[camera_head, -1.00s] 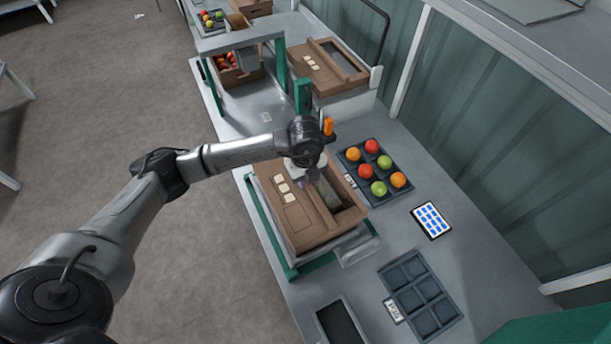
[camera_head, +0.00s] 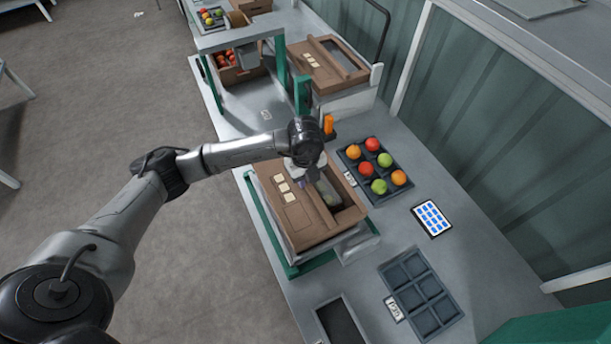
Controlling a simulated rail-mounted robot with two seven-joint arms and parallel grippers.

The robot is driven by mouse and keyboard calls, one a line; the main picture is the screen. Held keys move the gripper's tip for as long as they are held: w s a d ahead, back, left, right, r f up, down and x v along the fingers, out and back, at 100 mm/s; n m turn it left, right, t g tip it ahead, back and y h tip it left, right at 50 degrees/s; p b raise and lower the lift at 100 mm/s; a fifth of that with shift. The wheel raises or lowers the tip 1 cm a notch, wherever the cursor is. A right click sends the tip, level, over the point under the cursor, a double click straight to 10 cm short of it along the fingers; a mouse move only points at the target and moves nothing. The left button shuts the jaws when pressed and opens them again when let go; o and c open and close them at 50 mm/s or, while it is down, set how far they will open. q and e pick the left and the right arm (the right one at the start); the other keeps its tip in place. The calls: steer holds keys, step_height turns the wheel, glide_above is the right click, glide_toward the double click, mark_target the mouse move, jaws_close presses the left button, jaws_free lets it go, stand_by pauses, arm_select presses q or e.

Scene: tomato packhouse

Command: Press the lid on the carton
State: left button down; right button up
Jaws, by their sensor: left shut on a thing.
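The brown carton (camera_head: 325,238) stands in a green and grey frame on the bench. Its brown lid (camera_head: 297,213), with several pale labels, covers the left part of the top. The right part shows an opening with something greenish-grey inside that I cannot make out. My left gripper (camera_head: 309,171) is at the far edge of the carton, pointing down over the lid. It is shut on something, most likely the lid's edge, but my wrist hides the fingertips. My right gripper is not in view.
A tray of red, orange and green tomatoes (camera_head: 392,189) lies right of the carton. A keypad tablet (camera_head: 431,219), an empty grey tray (camera_head: 409,268) and a dark bin (camera_head: 343,322) are nearer.

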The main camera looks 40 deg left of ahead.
arm_select(q)
steer(key=shift+f, duration=0.45)
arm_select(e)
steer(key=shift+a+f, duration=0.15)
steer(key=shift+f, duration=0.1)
arm_select(q)
steer(key=c, duration=0.9)
jaws_free()
steer(key=shift+c, duration=0.6)
steer(key=shift+c, duration=1.2)
steer(key=shift+r, duration=0.15)
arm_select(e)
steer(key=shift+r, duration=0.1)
